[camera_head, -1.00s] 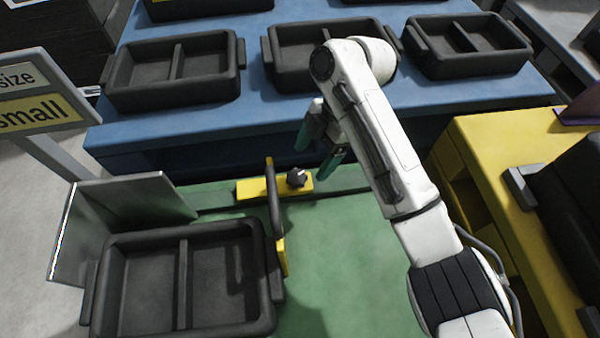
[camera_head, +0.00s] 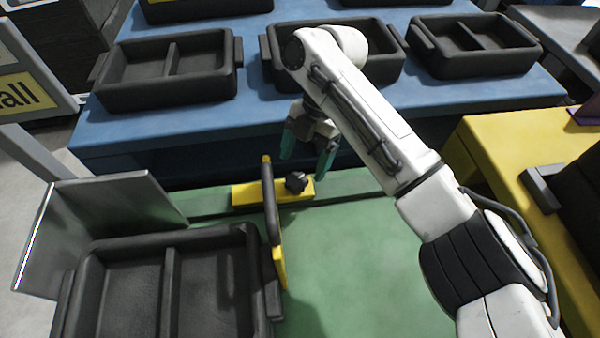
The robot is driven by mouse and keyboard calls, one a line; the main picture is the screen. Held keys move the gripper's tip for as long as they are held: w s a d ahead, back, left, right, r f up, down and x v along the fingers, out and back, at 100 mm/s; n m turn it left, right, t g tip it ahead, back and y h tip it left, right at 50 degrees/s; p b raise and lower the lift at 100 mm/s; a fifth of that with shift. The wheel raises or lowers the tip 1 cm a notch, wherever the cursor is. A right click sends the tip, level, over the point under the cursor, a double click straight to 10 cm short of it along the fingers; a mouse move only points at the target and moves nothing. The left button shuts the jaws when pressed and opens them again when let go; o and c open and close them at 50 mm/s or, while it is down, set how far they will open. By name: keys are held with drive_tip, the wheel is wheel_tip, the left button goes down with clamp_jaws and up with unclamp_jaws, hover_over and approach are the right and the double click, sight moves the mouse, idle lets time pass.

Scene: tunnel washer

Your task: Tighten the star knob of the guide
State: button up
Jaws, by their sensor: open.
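The star knob (camera_head: 297,183) is small and black. It sits on the yellow bracket of the guide (camera_head: 245,194), at the back edge of the green surface. The guide's upright black and yellow arm (camera_head: 271,215) stands just left of the knob. My gripper (camera_head: 306,165) is open, with teal fingertips pointing down, above and slightly behind the knob in the picture. Its fingers look apart from the knob, one to each side. I cannot tell the exact height of the gap. How tight the knob is cannot be seen.
A black two-part tray (camera_head: 168,290) sits left of the guide, beside a metal plate (camera_head: 100,225). More black trays (camera_head: 170,92) stand on the blue table (camera_head: 150,135) behind. A yellow unit (camera_head: 500,160) is at right. The green surface (camera_head: 345,265) right of the guide is clear.

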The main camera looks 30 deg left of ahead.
sight(298, 178)
drive_tip(key=shift+b+x, duration=0.45)
drive_tip(key=shift+x, duration=1.45)
drive_tip(key=shift+c, duration=0.3)
drive_tip(key=c, duration=1)
drive_tip(key=shift+r, duration=0.1)
drive_tip(key=shift+d+p, duration=0.1)
drive_tip(key=shift+p, duration=0.4)
